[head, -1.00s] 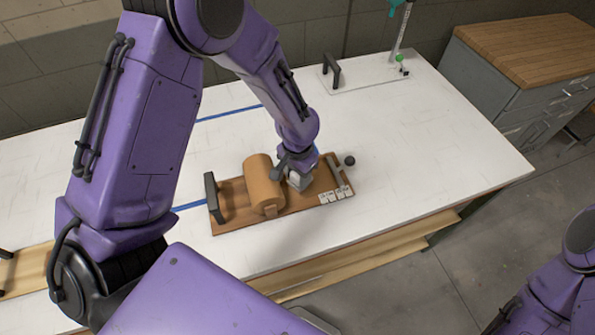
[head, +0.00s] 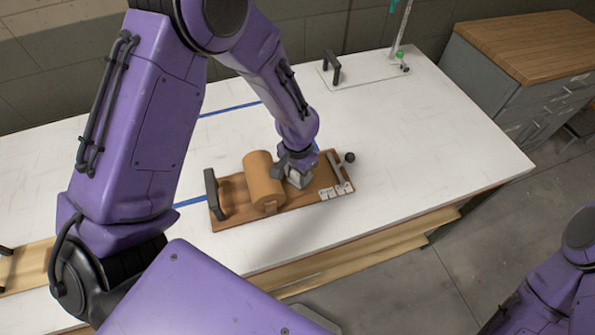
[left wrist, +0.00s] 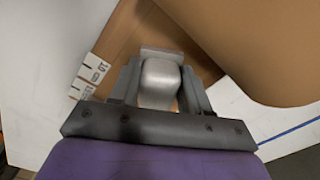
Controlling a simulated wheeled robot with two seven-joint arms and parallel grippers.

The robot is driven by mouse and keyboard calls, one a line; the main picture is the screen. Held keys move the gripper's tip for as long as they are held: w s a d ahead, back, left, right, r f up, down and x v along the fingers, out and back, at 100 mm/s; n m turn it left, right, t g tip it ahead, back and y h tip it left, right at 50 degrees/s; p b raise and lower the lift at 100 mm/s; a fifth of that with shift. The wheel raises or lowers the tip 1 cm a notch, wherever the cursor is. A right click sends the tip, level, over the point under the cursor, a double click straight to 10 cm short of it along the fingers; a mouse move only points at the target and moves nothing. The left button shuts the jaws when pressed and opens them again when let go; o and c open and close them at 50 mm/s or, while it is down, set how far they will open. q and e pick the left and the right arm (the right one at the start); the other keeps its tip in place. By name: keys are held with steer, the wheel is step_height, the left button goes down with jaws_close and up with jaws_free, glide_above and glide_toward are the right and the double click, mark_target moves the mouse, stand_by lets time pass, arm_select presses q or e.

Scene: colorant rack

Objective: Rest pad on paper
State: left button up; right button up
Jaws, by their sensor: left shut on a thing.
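My left gripper (head: 297,178) is shut on a smooth silver-grey pad (left wrist: 160,84), which sits between its fingers in the left wrist view. In the head view the pad (head: 298,181) is low over the wooden board (head: 233,208), just right of a large brown paper roll (head: 263,180). The roll also fills the upper right of the left wrist view (left wrist: 262,42). I cannot tell whether the pad touches the surface below it. Its underside is hidden. My right gripper is out of the picture.
The board has a black handle (head: 213,193) at its left end and white labels (head: 328,193) along its front right. A dark ball (head: 349,157) lies by its right end. A stand (head: 399,42) is at the back. The white table (head: 430,140) is clear to the right.

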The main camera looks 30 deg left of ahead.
arm_select(q)
steer(key=o, duration=1)
step_height(320, 180, up, 10)
steer(key=shift+r+b, duration=0.25)
steer(key=shift+b, duration=0.4)
